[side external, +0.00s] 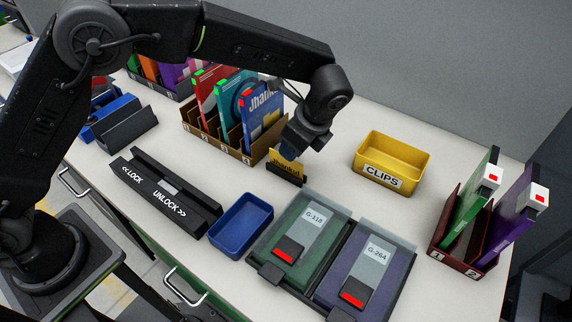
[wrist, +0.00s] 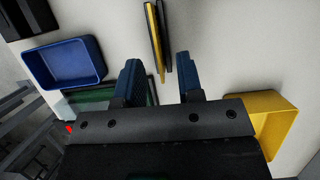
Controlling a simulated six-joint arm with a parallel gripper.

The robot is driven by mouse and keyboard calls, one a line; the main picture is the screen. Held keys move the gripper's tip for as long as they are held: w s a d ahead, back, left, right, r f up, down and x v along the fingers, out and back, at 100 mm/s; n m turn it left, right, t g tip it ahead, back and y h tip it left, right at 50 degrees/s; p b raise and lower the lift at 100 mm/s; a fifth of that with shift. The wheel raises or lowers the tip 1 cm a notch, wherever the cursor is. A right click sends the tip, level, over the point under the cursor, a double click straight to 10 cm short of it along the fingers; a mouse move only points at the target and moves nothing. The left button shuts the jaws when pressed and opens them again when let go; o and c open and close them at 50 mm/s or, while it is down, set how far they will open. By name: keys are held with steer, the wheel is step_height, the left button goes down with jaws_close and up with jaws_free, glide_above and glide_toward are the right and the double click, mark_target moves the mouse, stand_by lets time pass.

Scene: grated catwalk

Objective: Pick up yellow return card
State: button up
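The yellow return card (side external: 287,163), with dark lettering, stands upright in a small black holder (side external: 286,177) near the middle of the table. In the wrist view the card (wrist: 161,55) shows edge-on as a thin yellow strip beside a dark strip. My gripper (side external: 291,150) is just above and behind the card in the side view, hiding part of its top. In the wrist view my gripper (wrist: 158,62) is open, with its two blue fingers on either side of the card's line. A gap shows between each finger and the card.
A brown rack (side external: 262,148) of upright folders stands close behind left of my gripper. A yellow CLIPS bin (side external: 420,157) is to the right and a blue tray (side external: 241,222) in front left. Green (side external: 303,225) and purple (side external: 368,262) cases lie in front. Bare table separates card and bin.

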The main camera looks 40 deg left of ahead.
mark_target(286, 166)
steer(key=shift+s+x, duration=0.2)
steer(key=shift+x, duration=2.5)
steer(key=shift+d, duration=0.1)
steer(key=shift+c, duration=0.4)
jaws_close()
